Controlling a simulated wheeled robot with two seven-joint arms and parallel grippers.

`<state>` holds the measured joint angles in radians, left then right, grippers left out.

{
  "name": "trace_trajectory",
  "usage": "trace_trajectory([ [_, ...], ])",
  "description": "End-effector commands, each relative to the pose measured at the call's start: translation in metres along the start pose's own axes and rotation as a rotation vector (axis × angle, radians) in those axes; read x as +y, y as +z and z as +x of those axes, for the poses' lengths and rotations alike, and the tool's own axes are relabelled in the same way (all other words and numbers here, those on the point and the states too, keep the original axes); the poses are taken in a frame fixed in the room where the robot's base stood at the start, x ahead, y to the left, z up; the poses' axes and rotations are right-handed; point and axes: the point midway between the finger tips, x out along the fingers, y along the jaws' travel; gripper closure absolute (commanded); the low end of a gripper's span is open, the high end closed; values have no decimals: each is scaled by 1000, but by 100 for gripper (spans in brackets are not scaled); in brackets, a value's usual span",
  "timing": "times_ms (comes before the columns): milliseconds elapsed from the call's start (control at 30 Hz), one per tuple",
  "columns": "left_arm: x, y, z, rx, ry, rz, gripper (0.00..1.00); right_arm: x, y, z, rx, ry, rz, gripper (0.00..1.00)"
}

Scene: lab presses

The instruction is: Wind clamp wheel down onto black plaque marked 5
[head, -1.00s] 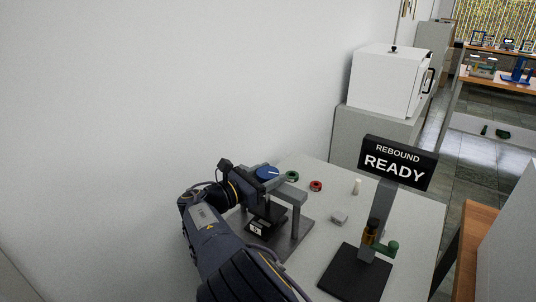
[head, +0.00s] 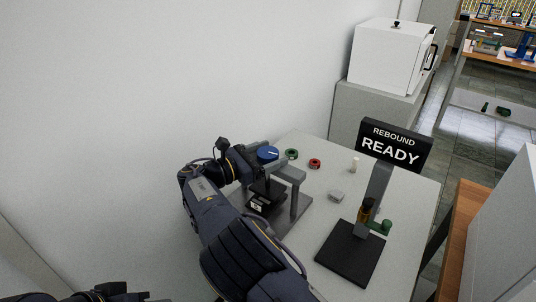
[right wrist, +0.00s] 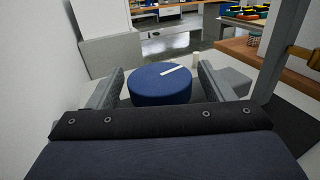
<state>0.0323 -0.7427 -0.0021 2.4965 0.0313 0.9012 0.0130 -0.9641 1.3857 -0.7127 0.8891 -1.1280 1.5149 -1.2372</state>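The clamp has a blue wheel (head: 268,153) with a white mark on top, above a grey frame (head: 290,173). Below it, the black plaque (head: 256,205) with a white label reading 5 faces forward on the clamp's base. My right gripper (head: 258,157) is at the wheel. In the right wrist view the blue wheel (right wrist: 160,84) sits between the two open fingers, with a narrow gap showing on each side. The white mark points up and right there. A dark part of my left arm (head: 110,293) shows at the bottom left edge; its fingers cannot be made out.
A green ring (head: 291,154), a red ring (head: 315,163), a white cylinder (head: 355,165) and a grey block (head: 336,196) lie on the table.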

Motion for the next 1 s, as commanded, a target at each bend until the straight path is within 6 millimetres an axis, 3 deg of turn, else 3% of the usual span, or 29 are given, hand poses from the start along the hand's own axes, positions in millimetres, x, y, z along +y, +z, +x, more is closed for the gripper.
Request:
trace_trajectory([
  [333,0,0,1,0,0,0,64,0,0,-5,0,2,2,25],
  [700,-3,4,7,0,0,0,64,1,-1,-64,0,3,2,25],
  [1000,-4,4,8,0,0,0,64,0,0,-79,1,1,0,25],
])
